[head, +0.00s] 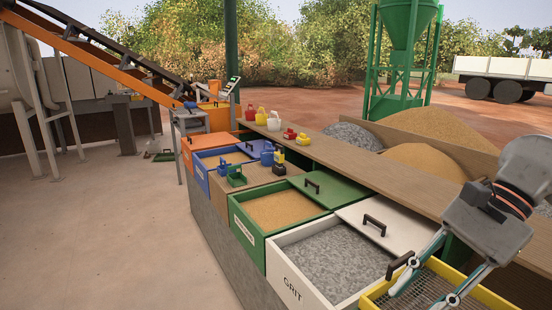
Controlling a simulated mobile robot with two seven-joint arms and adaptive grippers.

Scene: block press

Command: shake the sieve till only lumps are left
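The sieve (483,293) is a yellow-rimmed frame with a grey wire mesh, cut off by the bottom right edge of the head view. A black handle (400,264) stands at its left side, partly behind a finger. My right gripper (424,294) comes in from the right and is over the sieve. Its two fingers are spread wide, with mesh visible between them and nothing held. Whether the fingertips touch the sieve cannot be told. No lumps can be made out on the visible mesh. My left gripper is out of view.
Left of the sieve are a grit bin (298,288) with grey gravel and a green bin (252,247) with sand. A white lid (405,232) and a green lid (325,184) lie behind them. Open floor lies left.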

